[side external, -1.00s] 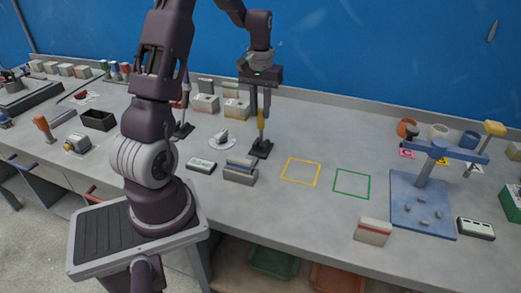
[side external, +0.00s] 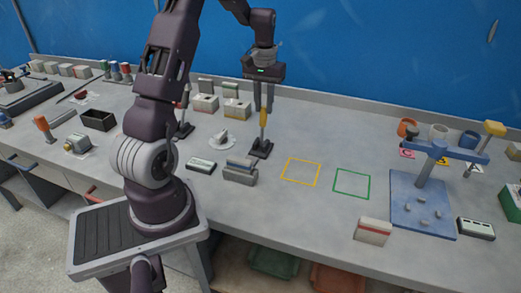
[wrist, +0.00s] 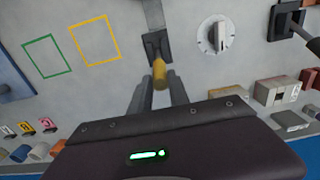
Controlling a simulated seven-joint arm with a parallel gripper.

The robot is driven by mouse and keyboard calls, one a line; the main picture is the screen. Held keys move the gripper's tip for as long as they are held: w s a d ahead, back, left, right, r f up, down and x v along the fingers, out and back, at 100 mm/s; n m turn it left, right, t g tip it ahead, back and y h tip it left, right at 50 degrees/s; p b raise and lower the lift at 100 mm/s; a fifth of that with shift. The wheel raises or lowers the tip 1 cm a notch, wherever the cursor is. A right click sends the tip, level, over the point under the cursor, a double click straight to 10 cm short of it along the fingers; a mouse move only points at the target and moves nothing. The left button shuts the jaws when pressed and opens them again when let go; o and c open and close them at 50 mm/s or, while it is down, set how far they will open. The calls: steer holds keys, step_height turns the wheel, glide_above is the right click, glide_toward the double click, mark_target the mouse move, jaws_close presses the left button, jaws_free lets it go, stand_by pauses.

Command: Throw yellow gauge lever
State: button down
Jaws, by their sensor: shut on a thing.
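The yellow gauge lever (side external: 263,118) stands up from a dark base plate (side external: 260,149) near the middle of the bench. Its yellow handle also shows in the wrist view (wrist: 159,74), with its base plate beyond it. My gripper (side external: 264,108) reaches down from above and is shut on the upper end of the yellow handle. In the wrist view my gripper's fingers (wrist: 159,84) lie on both sides of the handle, which hides part of the lever's shaft.
A grey block (side external: 240,172) sits in front. Yellow (side external: 301,171) and green (side external: 351,184) outlined squares to the right are empty.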

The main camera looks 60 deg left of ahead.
steer(key=shift+w+a, duration=0.1)
steer(key=shift+w+a+f, duration=0.1)
steer(key=shift+w+a, duration=0.4)
steer(key=shift+w, duration=0.05)
steer(key=shift+w+a, duration=0.1)
stand_by(0.3)
steer(key=shift+w+a+f, duration=0.25)
steer(key=shift+w+a, duration=0.15)
steer(key=shift+a, duration=0.05)
steer(key=shift+w+a, duration=0.1)
steer(key=shift+w+a+f, duration=0.1)
steer(key=shift+f, duration=0.05)
steer(key=c, duration=1.2)
jaws_free()
steer(key=shift+c, duration=0.2)
